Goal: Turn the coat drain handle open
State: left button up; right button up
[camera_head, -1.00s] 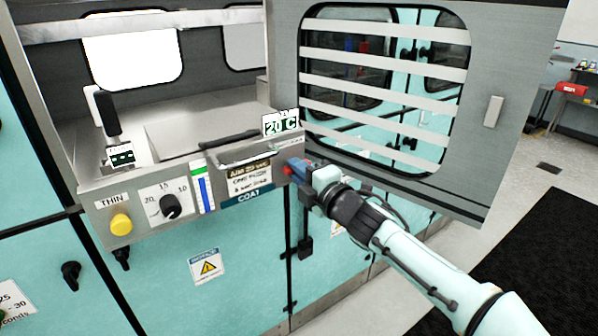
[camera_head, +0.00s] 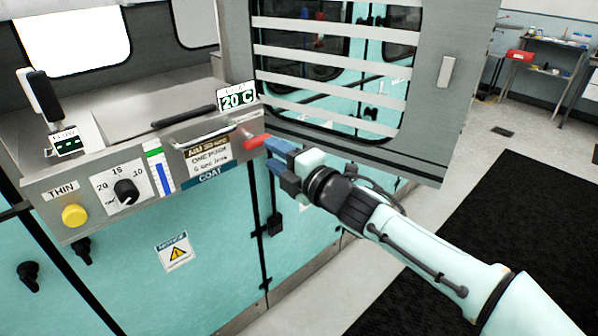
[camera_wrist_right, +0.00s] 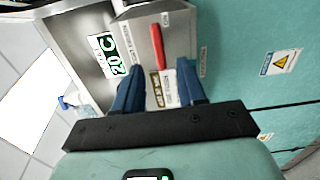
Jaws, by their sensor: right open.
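The red coat drain handle (camera_head: 254,142) sticks out of the right end of the grey control panel, beside the COAT label (camera_head: 217,175). It also shows in the right wrist view (camera_wrist_right: 157,45), as a straight red bar beyond the fingers and roughly in line with the gap between them. My right gripper (camera_head: 279,158) has blue fingers and is just right of the handle, apart from it. In the right wrist view its fingers (camera_wrist_right: 158,80) are spread with nothing between them. My left gripper is not in view.
The panel carries a yellow THIN button (camera_head: 74,215), a black dial (camera_head: 126,191) and a 20 C display (camera_head: 238,98). An open grey slatted-window door (camera_head: 425,100) stands behind my right arm. Floor at the right is clear, with a black mat (camera_head: 470,220).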

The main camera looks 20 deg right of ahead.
jog(key=v, duration=0.7)
jog(key=shift+s+d+p, duration=0.15)
jog(key=shift+s+p, duration=0.15)
